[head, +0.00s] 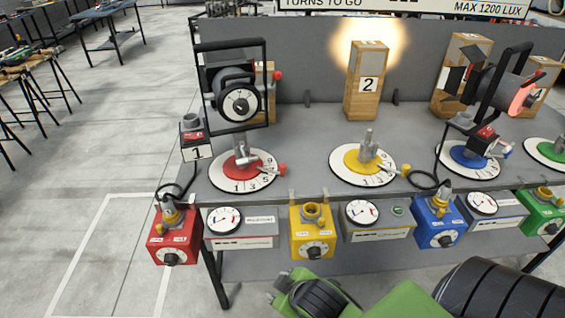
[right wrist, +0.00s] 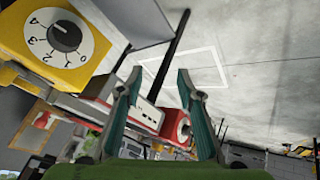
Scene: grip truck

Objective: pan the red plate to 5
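The red plate (head: 228,168) is a red disc inside a white numbered ring on the table's left part. The numbers 1, 3 and 5 show along its front edge. A black-framed lamp (head: 238,104) stands above it on a grey post. A small red-tipped handle (head: 282,169) sticks out at the ring's right side, near the 5; the exact reading is unclear. My right gripper (head: 278,287) is in front of the table, low and apart from the plate. In the right wrist view its two teal fingers (right wrist: 158,77) are spread and empty. My left gripper is not in view.
A yellow plate (head: 352,160) and a blue plate (head: 472,158) sit to the right. Red (head: 174,238), yellow (head: 312,231) and blue (head: 437,222) dial boxes hang along the front edge. A wooden block marked 2 (head: 367,85) stands behind.

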